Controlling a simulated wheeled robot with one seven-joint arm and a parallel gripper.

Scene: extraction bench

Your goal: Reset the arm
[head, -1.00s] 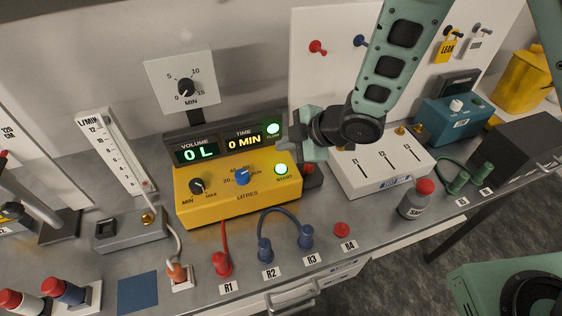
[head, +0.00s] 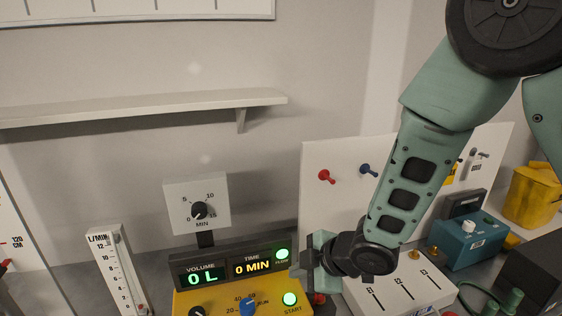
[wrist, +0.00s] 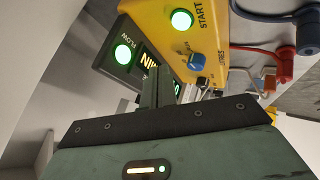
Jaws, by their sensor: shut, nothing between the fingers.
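My gripper (head: 306,270) is shut and empty. In the head view it hangs in front of the right end of the yellow control unit (head: 218,304), close to the green-lit FLOW lamp (head: 282,254) and START button (head: 290,299). The display (head: 217,272) reads volume 0 L and time 0 MIN. In the wrist view the yellow unit (wrist: 178,30) is near the fingers, with the START button (wrist: 181,20), the FLOW lamp (wrist: 122,55) and a blue knob (wrist: 196,62) visible. Whether my fingers touch the unit cannot be told.
A minute dial (head: 197,205) stands above the display. A shelf (head: 150,108) is on the wall. A white panel (head: 335,205) with red and blue pegs stands behind my arm. A flow meter (head: 117,268) is at left; a teal box (head: 468,240) is at right.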

